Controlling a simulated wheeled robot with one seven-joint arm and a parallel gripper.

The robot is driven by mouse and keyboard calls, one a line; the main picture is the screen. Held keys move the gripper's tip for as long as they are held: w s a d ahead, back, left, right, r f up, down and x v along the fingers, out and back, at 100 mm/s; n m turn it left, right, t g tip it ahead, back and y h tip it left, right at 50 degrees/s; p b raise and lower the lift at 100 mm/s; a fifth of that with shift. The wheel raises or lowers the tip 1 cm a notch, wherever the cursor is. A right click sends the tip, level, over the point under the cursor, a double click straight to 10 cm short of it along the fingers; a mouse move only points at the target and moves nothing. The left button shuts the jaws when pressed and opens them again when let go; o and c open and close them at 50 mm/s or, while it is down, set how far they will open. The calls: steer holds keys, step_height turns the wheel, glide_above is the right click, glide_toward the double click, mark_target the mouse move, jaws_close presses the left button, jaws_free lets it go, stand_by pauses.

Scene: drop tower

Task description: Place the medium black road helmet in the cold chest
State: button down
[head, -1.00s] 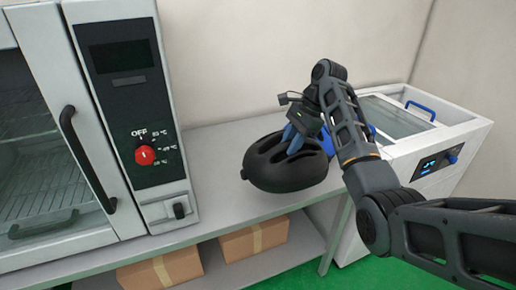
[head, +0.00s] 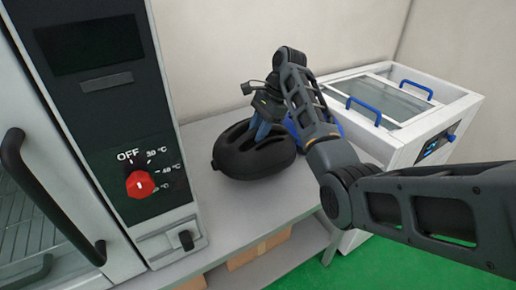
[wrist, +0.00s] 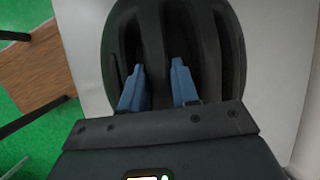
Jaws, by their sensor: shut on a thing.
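The black road helmet (head: 248,160) is on the grey bench or just above it, between the oven and the chest; I cannot tell if it still touches. My gripper (head: 262,130) reaches down from above with its blue fingers shut on the helmet's vented shell. The wrist view shows the fingers (wrist: 158,70) in the vents of the helmet (wrist: 205,55). The cold chest (head: 462,118) is the white box at the right, with a glass top and two blue handles. The glass top looks closed.
A steel oven with a red dial (head: 140,184) stands close on the left. A blue object (head: 327,122) is partly hidden behind my arm and the helmet. A cardboard box (head: 262,250) sits on the shelf below.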

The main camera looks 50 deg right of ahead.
steer(key=shift+f+p, duration=0.4)
steer(key=shift+f, duration=2.05)
steer(key=c, duration=0.8)
jaws_free()
steer(key=shift+f, duration=0.1)
steer(key=shift+c, duration=0.2)
